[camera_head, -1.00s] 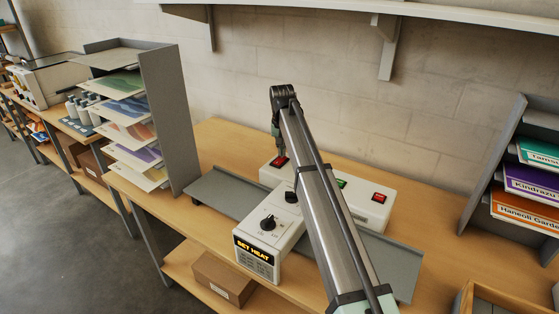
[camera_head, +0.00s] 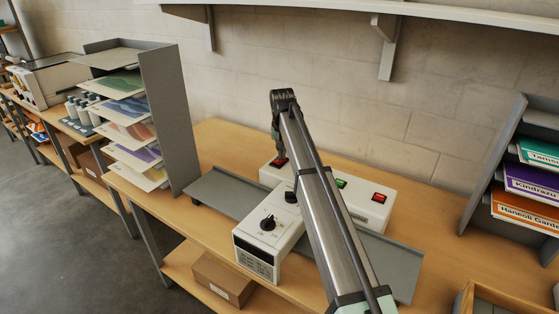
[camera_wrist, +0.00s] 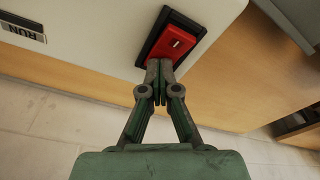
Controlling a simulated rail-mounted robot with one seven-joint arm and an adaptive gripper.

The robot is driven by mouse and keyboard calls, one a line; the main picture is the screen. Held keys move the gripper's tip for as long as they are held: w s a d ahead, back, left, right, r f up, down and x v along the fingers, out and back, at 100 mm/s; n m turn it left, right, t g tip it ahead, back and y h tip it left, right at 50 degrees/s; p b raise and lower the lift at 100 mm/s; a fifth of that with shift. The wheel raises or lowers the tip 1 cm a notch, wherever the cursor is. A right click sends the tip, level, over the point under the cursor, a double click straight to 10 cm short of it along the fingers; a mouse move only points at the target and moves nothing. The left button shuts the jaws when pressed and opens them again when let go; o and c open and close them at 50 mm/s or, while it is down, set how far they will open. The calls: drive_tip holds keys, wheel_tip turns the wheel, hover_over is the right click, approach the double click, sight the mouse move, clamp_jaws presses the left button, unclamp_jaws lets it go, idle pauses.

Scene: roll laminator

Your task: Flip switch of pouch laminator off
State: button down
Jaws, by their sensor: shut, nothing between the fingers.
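The white pouch laminator (camera_head: 283,240) stands on the wooden bench, partly hidden behind my arm. Its front display (camera_head: 254,258) is dark. A red rocker switch (camera_head: 279,161) sits at the left end of its rear housing; the same red switch (camera_wrist: 174,38) fills the top middle of the wrist view, in a black frame. My gripper (camera_wrist: 159,64) is shut and empty, its fingertips at the lower edge of the switch, seemingly touching it. In the head view my gripper (camera_head: 277,152) points down onto that switch. A green switch (camera_head: 341,183) and another red switch (camera_head: 378,197) lie further right.
A grey tray (camera_head: 225,193) extends left of the laminator and another (camera_head: 390,262) right. A paper sorter (camera_head: 165,120) stands left; a binder rack (camera_head: 500,165) stands right. A shelf bracket (camera_head: 388,45) hangs above. A RUN label (camera_wrist: 22,32) shows beside the switch.

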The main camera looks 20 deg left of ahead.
drive_tip(key=shift+r+p, duration=1.65)
drive_tip(key=shift+r, duration=1.85)
drive_tip(key=shift+a, duration=0.1)
